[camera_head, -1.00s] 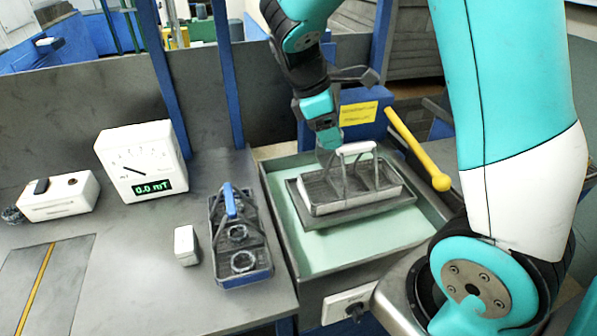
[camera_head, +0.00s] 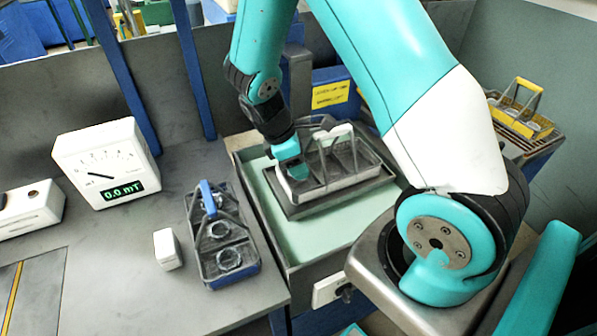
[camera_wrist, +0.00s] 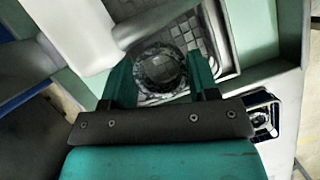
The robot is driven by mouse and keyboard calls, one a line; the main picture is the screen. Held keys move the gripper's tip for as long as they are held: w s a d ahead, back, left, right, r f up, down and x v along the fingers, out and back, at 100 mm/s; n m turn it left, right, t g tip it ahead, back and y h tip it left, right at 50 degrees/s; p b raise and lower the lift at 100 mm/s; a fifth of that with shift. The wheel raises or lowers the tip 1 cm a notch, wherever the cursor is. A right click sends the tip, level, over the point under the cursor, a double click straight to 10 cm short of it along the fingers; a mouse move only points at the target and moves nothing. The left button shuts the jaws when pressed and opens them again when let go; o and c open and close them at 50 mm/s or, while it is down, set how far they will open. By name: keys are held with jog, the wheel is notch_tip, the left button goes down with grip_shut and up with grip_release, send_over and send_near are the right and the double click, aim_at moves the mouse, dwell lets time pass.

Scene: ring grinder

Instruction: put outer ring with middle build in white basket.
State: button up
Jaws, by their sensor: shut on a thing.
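The white basket (camera_head: 345,180), a dark wire-sided carrier with a white handle (camera_head: 335,132), stands on a dark tray in the pale green basin. My gripper (camera_head: 292,172) is low at the basket's left end. In the wrist view, my gripper (camera_wrist: 160,80) is shut on a dark metal ring (camera_wrist: 160,68) between its green fingers. The white handle (camera_wrist: 70,35) and gridded basket floor (camera_wrist: 190,38) show beyond. Whether the ring touches that floor is unclear. The ring is hidden in the head view.
A blue-handled basket (camera_head: 203,240) with rings stands on the grey table, beside a small white block (camera_head: 167,249) and a white meter (camera_head: 107,162) reading 0.0 mT. A yellow-handled basket (camera_head: 520,117) stands on the right. The basin rim (camera_head: 262,225) surrounds the tray.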

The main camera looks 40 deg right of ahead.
aim_at(304, 183)
jog(key=shift+f, duration=1.95)
jog(key=shift+f, duration=0.15)
jog(key=o, duration=1)
jog(key=b+v, duration=0.2)
jog(key=v, duration=1)
jog(key=s+a+r+m+t+y, duration=0.1)
jog(key=s+a+r+y, duration=0.1)
jog(key=s+a+r, duration=0.2)
jog(key=s+a+r+m+y, duration=0.2)
jog(key=s+a+r+y, duration=0.1)
jog(key=s+a+r, duration=0.2)
jog(key=s+a+r+m+t+y, duration=0.1)
jog(key=s+a+r+y, duration=0.2)
jog(key=s+a, duration=0.4)
jog(key=shift+s+a+r+t, duration=0.2)
jog(key=shift+s+r, duration=0.2)
jog(key=shift+s, duration=0.35)
jog(key=shift+s+a+r+t, duration=0.15)
jog(key=shift+s+r, duration=0.25)
jog(key=shift+s, duration=0.35)
